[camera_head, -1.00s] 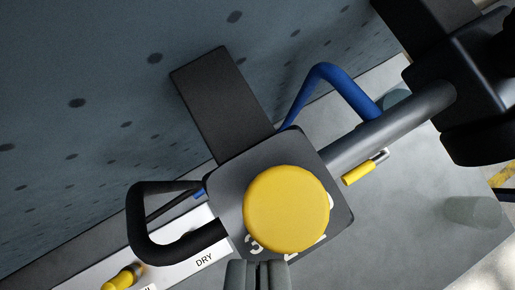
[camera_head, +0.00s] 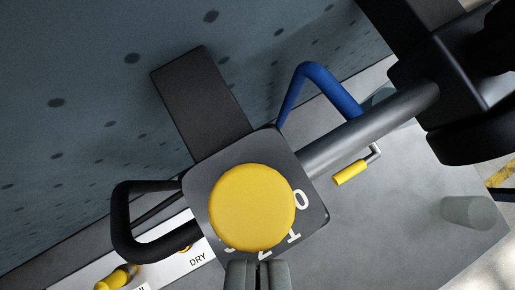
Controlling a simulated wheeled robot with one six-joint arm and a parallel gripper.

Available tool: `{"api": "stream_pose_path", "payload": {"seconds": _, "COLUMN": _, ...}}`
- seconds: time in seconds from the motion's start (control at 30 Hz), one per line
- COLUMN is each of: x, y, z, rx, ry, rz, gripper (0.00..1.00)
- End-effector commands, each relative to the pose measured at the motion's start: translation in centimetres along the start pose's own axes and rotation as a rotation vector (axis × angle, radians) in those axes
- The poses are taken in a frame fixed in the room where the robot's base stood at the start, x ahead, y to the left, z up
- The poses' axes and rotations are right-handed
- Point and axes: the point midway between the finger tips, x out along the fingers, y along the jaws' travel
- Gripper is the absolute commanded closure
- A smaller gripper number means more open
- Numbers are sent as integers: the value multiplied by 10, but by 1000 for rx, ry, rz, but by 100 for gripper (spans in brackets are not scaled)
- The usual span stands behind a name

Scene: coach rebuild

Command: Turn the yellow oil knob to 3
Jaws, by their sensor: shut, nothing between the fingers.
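The yellow oil knob (camera_head: 252,207) is a round cap on a dark square plate (camera_head: 312,190) with white digits around its edge. I can read 0 and 1 at the right and lower right; a 2 shows partly at the bottom. The 3 is not clearly readable. No pointer mark shows on the knob. My gripper (camera_head: 257,268) is at the bottom middle, shut and empty, just below the knob in the picture. It overlaps the plate's lower edge; I cannot tell whether it touches.
A black loop handle (camera_head: 124,225) lies left of the plate and a blue bent handle (camera_head: 330,80) above right. A grey tube (camera_head: 370,130) runs to a black block. Small yellow-handled levers (camera_head: 350,173) sit nearby, one beside the DRY label (camera_head: 197,259).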

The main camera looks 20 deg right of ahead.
Motion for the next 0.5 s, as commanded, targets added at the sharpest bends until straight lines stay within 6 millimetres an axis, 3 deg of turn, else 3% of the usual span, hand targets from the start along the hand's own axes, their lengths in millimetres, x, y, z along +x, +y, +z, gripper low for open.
{"api": "stream_pose_path", "payload": {"seconds": 0.5, "x": 1, "y": 8, "z": -2, "rx": -1, "ry": 0, "rz": 0, "gripper": 100}}
